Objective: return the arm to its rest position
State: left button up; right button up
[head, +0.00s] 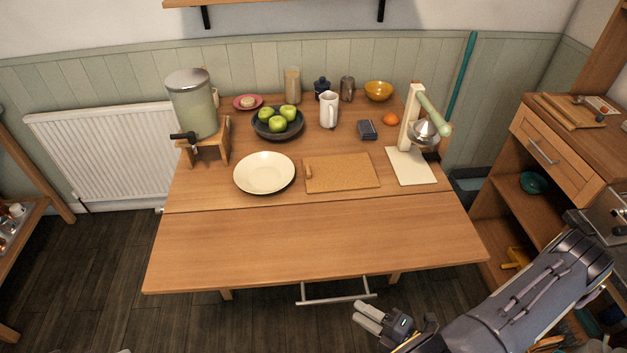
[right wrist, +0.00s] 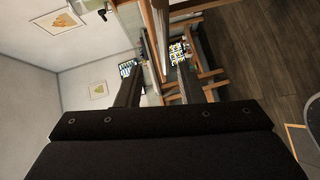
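My right arm (head: 520,300) reaches in from the lower right in the head view. My right gripper (head: 358,312) is in front of the table's near edge, over the dark floor and just below the drawer handle. In the right wrist view its two dark fingers (right wrist: 156,85) stand apart with a gap between them and nothing held. The gripper is open and empty. My left arm and gripper do not show in either view.
The wooden table (head: 310,240) has a clear front half. A drawer handle (head: 336,300) sticks out below its front edge. A white bowl (head: 264,173), a cutting board (head: 341,174) and a juicer (head: 411,165) stand farther back. A wooden cabinet (head: 540,140) is at the right.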

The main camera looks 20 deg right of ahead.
jog(key=s+a+r+m+g+h, duration=0.1)
jog(key=r+m+g, duration=0.3)
jog(key=r+m, duration=0.8)
jog(key=s+a+r+m+g+h, duration=0.1)
jog(key=a+r+m+g+h, duration=0.1)
jog(key=r+m, duration=0.9)
notch_tip(320, 180, up, 3)
jog(key=g+h, duration=0.1)
jog(key=g, duration=0.1)
jog(key=shift+a+m+g, duration=0.3)
jog(key=shift+a+m, duration=0.1)
